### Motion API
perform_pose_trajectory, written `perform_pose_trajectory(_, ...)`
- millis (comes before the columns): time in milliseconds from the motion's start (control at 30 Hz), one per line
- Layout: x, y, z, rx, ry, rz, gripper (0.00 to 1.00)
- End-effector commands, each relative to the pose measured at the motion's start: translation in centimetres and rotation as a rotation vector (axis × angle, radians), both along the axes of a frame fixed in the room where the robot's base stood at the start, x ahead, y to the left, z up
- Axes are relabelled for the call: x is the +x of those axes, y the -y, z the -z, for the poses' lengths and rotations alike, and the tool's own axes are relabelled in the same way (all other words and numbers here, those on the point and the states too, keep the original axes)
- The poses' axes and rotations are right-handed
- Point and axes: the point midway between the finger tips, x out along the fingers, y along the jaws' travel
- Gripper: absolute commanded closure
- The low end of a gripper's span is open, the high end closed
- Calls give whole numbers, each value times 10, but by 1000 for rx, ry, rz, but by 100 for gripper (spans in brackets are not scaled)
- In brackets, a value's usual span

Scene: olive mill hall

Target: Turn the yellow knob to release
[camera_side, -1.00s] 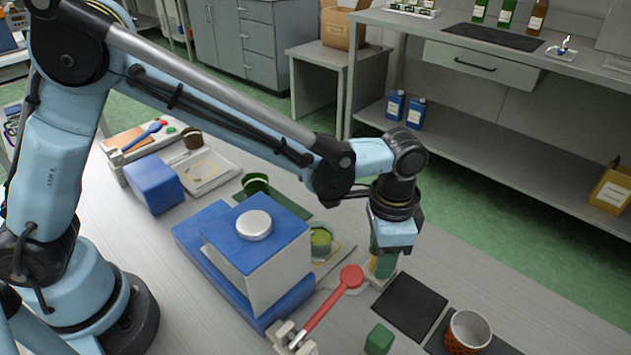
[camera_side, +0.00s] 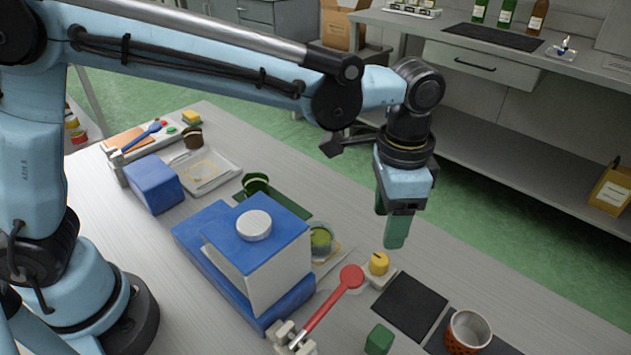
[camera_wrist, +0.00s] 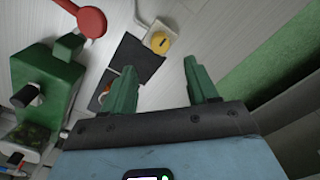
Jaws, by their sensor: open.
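The yellow knob (camera_side: 379,262) sits on a small pale base on the table, beside the red-ended lever. A dark pointer line shows on its top. My gripper (camera_side: 391,225) hangs above and slightly behind the knob, apart from it, with its green fingers pointing down. In the wrist view the yellow knob (camera_wrist: 161,42) lies beyond the fingertips, and my gripper (camera_wrist: 158,75) is open with nothing between its fingers.
A red lever (camera_side: 335,296) stands close left of the knob. A blue and white box (camera_side: 270,270) stands further left. A black mat (camera_side: 410,305), an orange-and-white cup (camera_side: 468,330) and a green block (camera_side: 379,339) are in front. A shelf bench (camera_side: 520,150) stands behind.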

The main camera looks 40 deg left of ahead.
Motion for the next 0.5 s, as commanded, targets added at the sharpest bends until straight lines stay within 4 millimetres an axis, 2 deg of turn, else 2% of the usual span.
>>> perform_pose_trajectory(200, 0, 0, -26, 0, 0, 0, 42)
perform_pose_trajectory(500, 0, 0, -35, 0, 0, 0, 42)
